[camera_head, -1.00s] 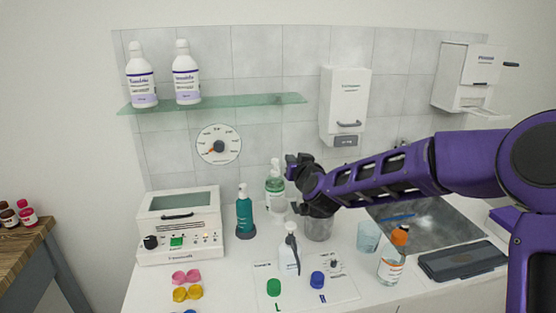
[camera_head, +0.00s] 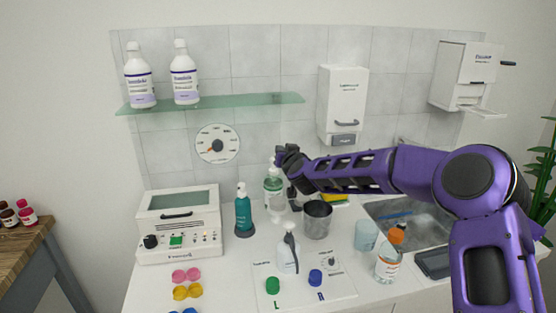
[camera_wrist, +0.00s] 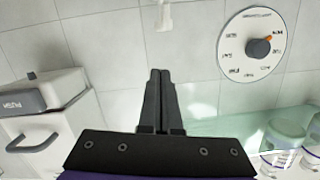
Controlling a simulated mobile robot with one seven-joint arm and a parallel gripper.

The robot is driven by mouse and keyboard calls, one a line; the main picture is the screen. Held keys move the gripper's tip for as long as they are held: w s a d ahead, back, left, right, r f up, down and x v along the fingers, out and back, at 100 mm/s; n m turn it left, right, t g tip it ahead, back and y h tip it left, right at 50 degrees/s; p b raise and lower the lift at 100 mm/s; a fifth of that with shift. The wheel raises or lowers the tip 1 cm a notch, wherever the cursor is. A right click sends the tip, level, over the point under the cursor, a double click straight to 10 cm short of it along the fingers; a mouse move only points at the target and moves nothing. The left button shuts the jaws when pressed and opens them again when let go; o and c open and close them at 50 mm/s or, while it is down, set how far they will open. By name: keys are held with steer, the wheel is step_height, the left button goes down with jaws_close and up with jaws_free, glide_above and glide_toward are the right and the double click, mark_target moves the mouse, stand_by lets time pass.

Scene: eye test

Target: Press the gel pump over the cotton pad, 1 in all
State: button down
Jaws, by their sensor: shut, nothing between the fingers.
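A clear bottle of green gel (camera_head: 274,186) with a white pump head stands on the counter by the back wall. A teal pump bottle (camera_head: 243,215) stands left of it, and a white bottle with a grey-topped pump (camera_head: 288,255) stands nearer the front. Which one is the task's gel pump is not certain. My gripper (camera_head: 281,154) is shut and empty, close to the clear bottle's pump head in the head view. In the wrist view my closed fingertips (camera_wrist: 160,72) point towards a white nozzle (camera_wrist: 164,15), with a gap between. I cannot make out a cotton pad.
A metal cup (camera_head: 317,219) stands right of the clear bottle. A clear tumbler (camera_head: 367,235) and an orange-capped bottle (camera_head: 389,258) stand beside the sink (camera_head: 425,222). A glass shelf (camera_head: 215,103) and wall dispenser (camera_head: 342,100) are above. A white device (camera_head: 180,226) is left.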

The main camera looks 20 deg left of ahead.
steer(key=f, duration=0.1)
steer(key=a+f, duration=0.1)
steer(key=f, duration=0.2)
steer(key=shift+w+a, duration=0.15)
steer(key=shift+w, duration=0.15)
step_height(320, 180, down, 3)
steer(key=b, duration=0.3)
steer(key=shift+r, duration=0.2)
step_height(320, 180, up, 5)
steer(key=d+p, duration=0.1)
steer(key=p, duration=0.1)
steer(key=f+b+v, duration=0.1)
steer(key=b+v, duration=0.1)
steer(key=v, duration=0.7)
steer(key=shift+s+d+r, duration=0.15)
steer(key=shift+s, duration=0.3)
